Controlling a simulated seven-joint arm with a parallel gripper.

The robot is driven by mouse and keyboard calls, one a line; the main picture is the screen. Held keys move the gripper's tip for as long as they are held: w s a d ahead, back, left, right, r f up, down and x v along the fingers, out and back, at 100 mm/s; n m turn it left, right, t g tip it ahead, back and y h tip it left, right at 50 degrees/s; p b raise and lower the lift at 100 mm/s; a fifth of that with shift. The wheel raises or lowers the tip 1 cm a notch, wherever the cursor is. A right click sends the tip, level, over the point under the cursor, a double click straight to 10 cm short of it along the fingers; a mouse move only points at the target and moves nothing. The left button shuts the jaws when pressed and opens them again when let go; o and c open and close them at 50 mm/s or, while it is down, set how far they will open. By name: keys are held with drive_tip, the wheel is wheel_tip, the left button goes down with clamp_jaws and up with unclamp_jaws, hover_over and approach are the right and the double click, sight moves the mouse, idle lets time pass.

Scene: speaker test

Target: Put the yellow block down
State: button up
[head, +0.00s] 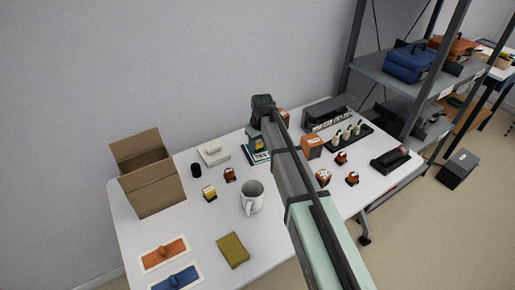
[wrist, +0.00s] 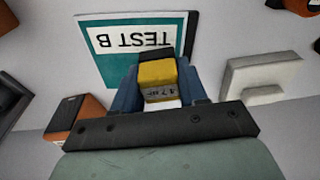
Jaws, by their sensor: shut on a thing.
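My gripper (wrist: 158,84) is shut on a yellow block (wrist: 157,73) with a dark top and a printed grey label, held between two blue fingers. In the wrist view the block overlaps the edge of a teal and white card (wrist: 116,66) marked TEST B. I cannot tell whether the block touches the card or the table. In the head view my gripper (head: 257,142) is over the card (head: 257,158) at the back of the table, and the held block is mostly hidden. Another yellow block (head: 210,194) stands left of the white mug.
A white mug (head: 252,197), an open cardboard box (head: 148,175) and a white box (head: 213,153) stand on the white table (head: 210,232). Several orange blocks lie to the right, near an orange box (head: 311,147) and a black rack (head: 350,138).

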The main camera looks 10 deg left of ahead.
sight(260, 149)
drive_tip(key=shift+f, duration=1.25)
drive_tip(key=shift+f, duration=0.1)
drive_tip(key=o, duration=1)
drive_tip(key=shift+o, duration=0.2)
wheel_tip(260, 149, up, 12)
drive_tip(key=s+d, duration=0.1)
drive_tip(key=shift+s+d, duration=0.15)
